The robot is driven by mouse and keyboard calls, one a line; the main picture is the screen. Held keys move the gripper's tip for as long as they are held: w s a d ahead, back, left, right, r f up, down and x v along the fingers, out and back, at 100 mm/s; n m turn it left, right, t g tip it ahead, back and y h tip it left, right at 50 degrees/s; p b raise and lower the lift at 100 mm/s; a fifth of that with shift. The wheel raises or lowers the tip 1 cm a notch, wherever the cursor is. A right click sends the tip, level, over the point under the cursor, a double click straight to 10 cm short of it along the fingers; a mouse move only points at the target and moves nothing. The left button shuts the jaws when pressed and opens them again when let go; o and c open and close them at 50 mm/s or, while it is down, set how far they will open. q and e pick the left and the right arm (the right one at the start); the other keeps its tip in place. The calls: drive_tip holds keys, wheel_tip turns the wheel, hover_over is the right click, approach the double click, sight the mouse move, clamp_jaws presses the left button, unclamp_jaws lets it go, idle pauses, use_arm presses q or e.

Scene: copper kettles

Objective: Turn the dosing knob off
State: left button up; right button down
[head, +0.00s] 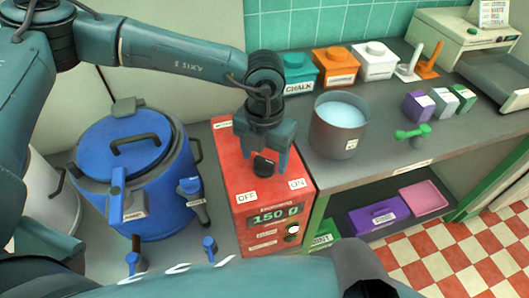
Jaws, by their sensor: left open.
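The red dosing box (230,178) stands in the middle of the head view. Its top has an OFF label on the left and an ON label on the right, and its front display reads 150 g. The black dosing knob (264,166) sits on the top behind these labels. My left gripper (264,169) points down over the knob with its fingers open, one on each side of it. I cannot tell whether the fingers touch the knob. The gripper body hides part of the box top, and which label the knob points to is unclear. My right gripper is out of view.
A blue lidded vessel (150,200) stands close on the left. A metal pot (338,140) of pale blue contents stands on the counter (370,165) just right of the gripper. Labelled canisters, including an orange one (336,68), line the back wall.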

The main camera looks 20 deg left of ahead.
use_arm(q)
drive_tip(key=shift+c, duration=0.5)
drive_tip(key=c, duration=0.9)
